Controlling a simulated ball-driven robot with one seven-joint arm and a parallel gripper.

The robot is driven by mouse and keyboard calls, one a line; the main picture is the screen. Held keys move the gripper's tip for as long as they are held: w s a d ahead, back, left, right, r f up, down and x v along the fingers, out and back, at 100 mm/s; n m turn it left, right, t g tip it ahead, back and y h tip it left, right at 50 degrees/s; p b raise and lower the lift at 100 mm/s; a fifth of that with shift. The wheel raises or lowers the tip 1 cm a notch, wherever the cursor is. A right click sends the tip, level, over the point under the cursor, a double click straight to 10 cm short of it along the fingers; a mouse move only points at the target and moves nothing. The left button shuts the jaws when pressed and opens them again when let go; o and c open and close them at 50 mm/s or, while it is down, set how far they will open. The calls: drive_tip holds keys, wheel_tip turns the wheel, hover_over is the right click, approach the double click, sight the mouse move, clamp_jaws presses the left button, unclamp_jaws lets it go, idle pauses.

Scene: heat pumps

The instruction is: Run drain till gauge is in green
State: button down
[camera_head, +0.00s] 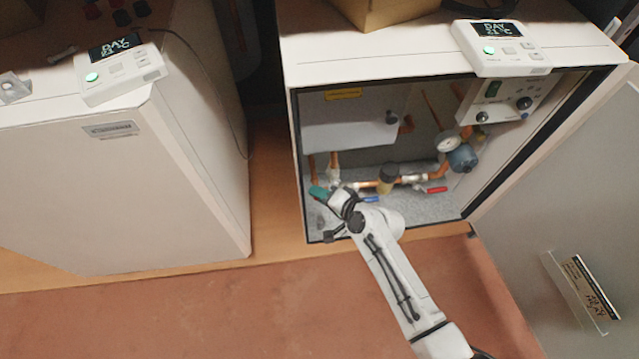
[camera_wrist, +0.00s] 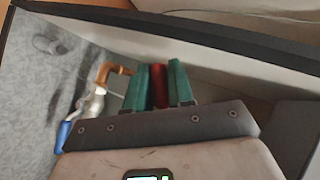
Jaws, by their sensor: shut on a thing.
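The open heat pump cabinet (camera_head: 295,130) holds copper pipes and valves. A round white-faced gauge (camera_head: 447,143) sits at the right inside it; its needle and green zone are too small to read. My gripper (camera_head: 318,192) is low at the left inside the cabinet. In the wrist view its teal fingers (camera_wrist: 160,86) are shut on a red handle (camera_wrist: 158,87) beside a copper pipe elbow (camera_wrist: 108,72). In the head view the fingers hide that handle. I cannot tell whether the valve is open or shut.
A blue handle (camera_head: 370,199) and another red handle (camera_head: 437,190) are on the pipes to the right of my gripper. The cabinet door (camera_head: 560,210) stands open at the right. A second, closed unit (camera_head: 110,190) stands at the left.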

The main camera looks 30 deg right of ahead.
drive_tip(key=shift+s+d+f+n+g+h+p, duration=0.15)
drive_tip(key=shift+d+f+n+g+h+p, duration=0.2)
drive_tip(key=shift+h+p, duration=0.7)
drive_tip(key=shift+a+y, duration=0.1)
drive_tip(key=shift+y, duration=0.25)
drive_tip(key=c, duration=1.1)
unclamp_jaws()
drive_tip(key=shift+p, duration=0.3)
drive_tip(key=p+v, duration=0.3)
drive_tip(key=v, duration=0.7)
drive_tip(key=shift+s+r, duration=0.25)
drive_tip(key=shift+s, duration=0.05)
